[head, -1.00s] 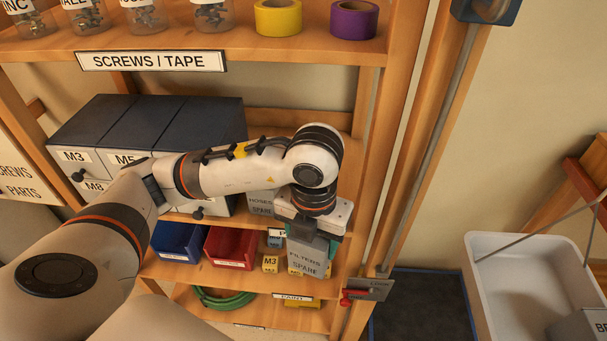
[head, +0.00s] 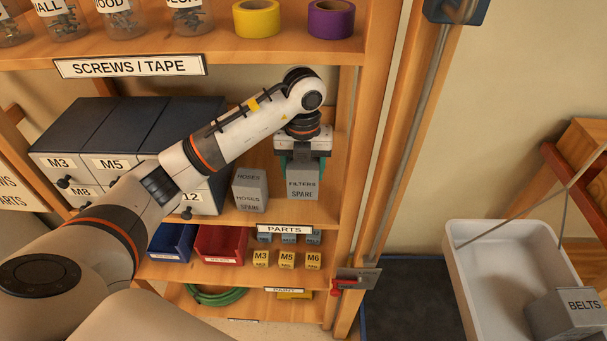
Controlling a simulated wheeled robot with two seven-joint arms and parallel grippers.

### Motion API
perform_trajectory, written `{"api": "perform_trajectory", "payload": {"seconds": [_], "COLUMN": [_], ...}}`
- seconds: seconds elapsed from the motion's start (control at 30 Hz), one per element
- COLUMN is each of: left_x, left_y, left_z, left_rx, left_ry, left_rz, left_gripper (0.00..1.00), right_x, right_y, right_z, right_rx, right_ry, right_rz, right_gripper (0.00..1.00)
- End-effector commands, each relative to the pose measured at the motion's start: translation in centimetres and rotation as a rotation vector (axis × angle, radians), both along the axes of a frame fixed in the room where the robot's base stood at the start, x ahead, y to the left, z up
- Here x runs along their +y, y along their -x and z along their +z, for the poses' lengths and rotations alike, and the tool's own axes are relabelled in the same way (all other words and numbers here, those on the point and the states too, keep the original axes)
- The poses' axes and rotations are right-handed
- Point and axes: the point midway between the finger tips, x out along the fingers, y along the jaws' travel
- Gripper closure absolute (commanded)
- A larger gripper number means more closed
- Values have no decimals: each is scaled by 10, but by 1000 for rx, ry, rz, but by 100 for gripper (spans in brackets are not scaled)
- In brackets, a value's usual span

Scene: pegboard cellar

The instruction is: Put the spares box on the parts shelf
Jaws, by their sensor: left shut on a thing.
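A grey spares box reading FILTERS SPARE (head: 302,186) is upright, low over the parts shelf (head: 240,218), the board with the PARTS label (head: 285,229) on its front edge. My left gripper (head: 303,163) is shut on this box from above, its pads at the box's sides. I cannot tell whether the box's base touches the board. A second grey box reading HOSES SPARE (head: 249,191) stands just left of it. My right gripper is not in view.
Dark-topped drawers (head: 135,125) fill the shelf's left. A wooden upright (head: 345,190) bounds it at right. Tape and jars stand on the SCREWS / TAPE shelf (head: 130,66) above. Bins and small boxes sit below. A white tub (head: 470,270) with a BELTS box (head: 568,312) is at lower right.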

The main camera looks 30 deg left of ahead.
Motion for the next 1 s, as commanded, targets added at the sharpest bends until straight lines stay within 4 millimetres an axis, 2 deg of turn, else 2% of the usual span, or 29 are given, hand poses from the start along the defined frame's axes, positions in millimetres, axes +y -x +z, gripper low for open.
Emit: {"api": "perform_trajectory", "payload": {"seconds": [0.1, 0.17, 0.23, 0.47, 0.67, 0.73, 1.0], "left_x": [10, 14, 13, 12, 12, 14, 14], "left_y": [-23, -29, -27, -27, -26, -29, -31], "left_z": [4, 0, -14, -33, -62, -65, -70], "left_rx": [0, 3, 5, 0, 3, 1, -3], "left_ry": [1, 1, 1, 1, 1, 2, 1], "left_rz": [3, 1, -2, -2, -1, 1, -1], "left_gripper": [64, 64, 64, 64, 64, 64, 64], "right_x": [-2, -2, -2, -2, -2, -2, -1], "right_y": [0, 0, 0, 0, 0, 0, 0], "right_z": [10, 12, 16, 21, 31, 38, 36], "right_rx": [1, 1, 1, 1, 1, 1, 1], "right_ry": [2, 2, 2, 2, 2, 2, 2], "right_rz": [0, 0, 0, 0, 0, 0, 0], "right_gripper": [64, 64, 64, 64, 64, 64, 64]}}
